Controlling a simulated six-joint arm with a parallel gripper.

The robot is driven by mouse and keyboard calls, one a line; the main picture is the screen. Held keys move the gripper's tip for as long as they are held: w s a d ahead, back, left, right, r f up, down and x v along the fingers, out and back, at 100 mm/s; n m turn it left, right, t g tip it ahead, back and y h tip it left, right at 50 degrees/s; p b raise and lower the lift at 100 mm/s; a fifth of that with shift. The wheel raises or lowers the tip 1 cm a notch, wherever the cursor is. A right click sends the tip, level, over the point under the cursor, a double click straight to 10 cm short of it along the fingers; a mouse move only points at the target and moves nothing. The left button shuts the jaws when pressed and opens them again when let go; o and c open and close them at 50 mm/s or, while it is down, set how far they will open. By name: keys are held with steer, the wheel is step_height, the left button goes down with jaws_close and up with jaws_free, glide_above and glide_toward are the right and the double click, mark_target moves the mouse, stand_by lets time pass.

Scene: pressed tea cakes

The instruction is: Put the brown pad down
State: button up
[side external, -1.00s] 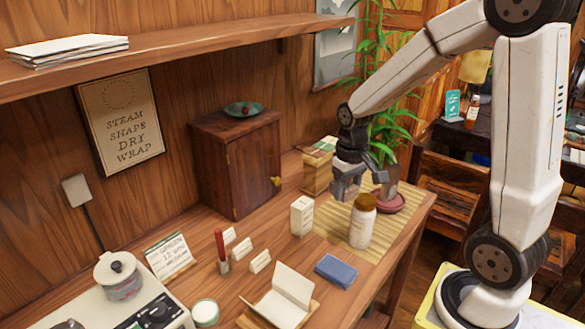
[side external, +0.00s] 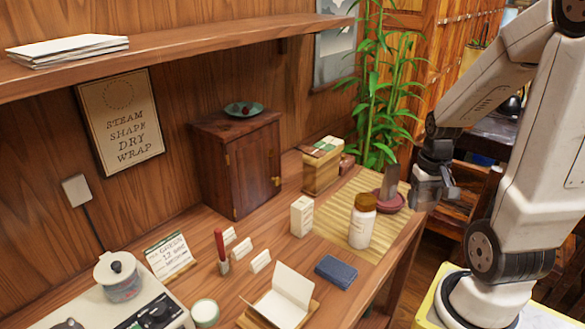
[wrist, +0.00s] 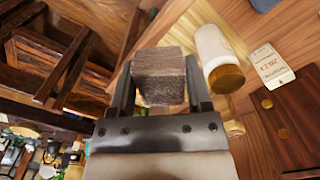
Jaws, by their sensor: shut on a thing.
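The brown pad (wrist: 160,75) is a thick, rough, greyish-brown block between the two fingers of my gripper (wrist: 158,88) in the wrist view. The fingers are shut on it from both sides. In the side view my gripper (side external: 428,188) hangs near the right edge of the table, right of the reddish dish. I cannot make out the pad clearly there.
A white bottle with a brown cap (side external: 362,222) stands on the slatted mat (side external: 390,235). A reddish dish (side external: 402,203) holds a grey-brown upright piece. A white box (side external: 301,216), a blue pad (side external: 336,271) and a wooden box (side external: 320,175) are nearby.

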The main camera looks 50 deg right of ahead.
steer(key=shift+f, duration=2.5)
glide_above(379, 229)
steer(key=s, duration=0.1)
steer(key=f, duration=0.8)
steer(key=shift+a+f, duration=0.15)
steer(key=shift+a, duration=0.25)
steer(key=shift+w+d+f, duration=0.3)
steer(key=shift+f, duration=0.25)
steer(key=shift+w+d+f, duration=0.1)
steer(key=shift+w+f, duration=0.05)
steer(key=shift+f, duration=0.1)
steer(key=shift+w+f, duration=0.1)
steer(key=shift+f, duration=1.45)
